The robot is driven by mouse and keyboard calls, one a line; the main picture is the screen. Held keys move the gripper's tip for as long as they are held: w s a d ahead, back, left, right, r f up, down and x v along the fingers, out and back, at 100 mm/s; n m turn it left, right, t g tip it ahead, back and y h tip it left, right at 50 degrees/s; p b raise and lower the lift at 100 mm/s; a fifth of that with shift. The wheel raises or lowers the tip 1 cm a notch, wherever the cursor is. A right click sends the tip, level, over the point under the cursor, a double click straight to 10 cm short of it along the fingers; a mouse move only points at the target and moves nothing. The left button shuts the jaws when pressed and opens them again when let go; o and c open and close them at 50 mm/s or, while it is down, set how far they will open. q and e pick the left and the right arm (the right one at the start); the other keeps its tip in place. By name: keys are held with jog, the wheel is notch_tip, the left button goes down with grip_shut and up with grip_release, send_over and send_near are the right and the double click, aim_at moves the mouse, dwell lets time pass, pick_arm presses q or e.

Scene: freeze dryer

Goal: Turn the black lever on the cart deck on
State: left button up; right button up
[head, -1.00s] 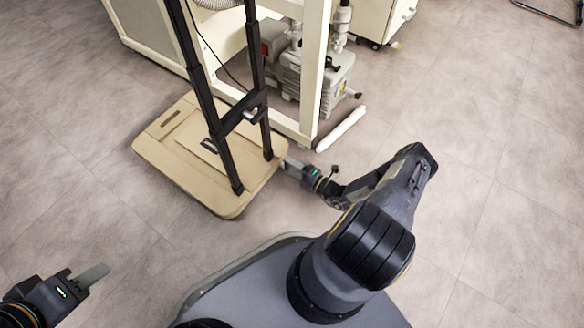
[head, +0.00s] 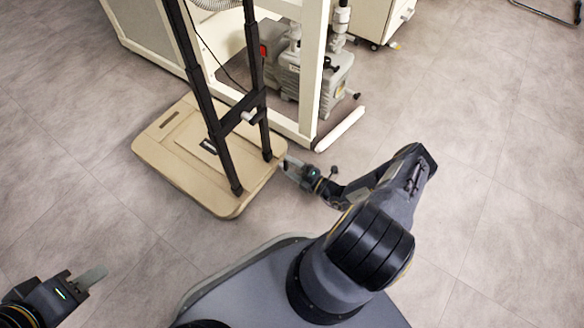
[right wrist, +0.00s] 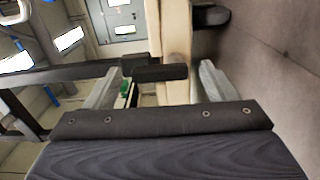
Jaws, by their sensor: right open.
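The cart has a beige deck (head: 165,172) with a black folding handle frame (head: 203,95) standing up from it. My right gripper (head: 287,161) is low at the deck's right edge, with its fingers apart. In the right wrist view, a short black bar, apparently the lever (right wrist: 160,73), shows between my open fingers (right wrist: 158,80), against the beige deck edge (right wrist: 176,45). I cannot tell whether a finger touches it. The lever is not clearly made out in the head view. My left gripper (head: 88,278) is far from the cart, at the lower left; its finger gap is unclear.
A cream-framed bench (head: 312,75) stands just behind the cart, with a grey pump (head: 318,75) beneath it. A white bar-like foot (head: 340,130) lies on the floor near my right gripper. The floor to the right and left is clear.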

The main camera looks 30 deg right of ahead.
jog(key=shift+s, duration=0.1)
jog(key=p+v, duration=0.2)
jog(key=v, duration=0.5)
jog(key=shift+s+d, duration=0.15)
jog(key=shift+s, duration=0.15)
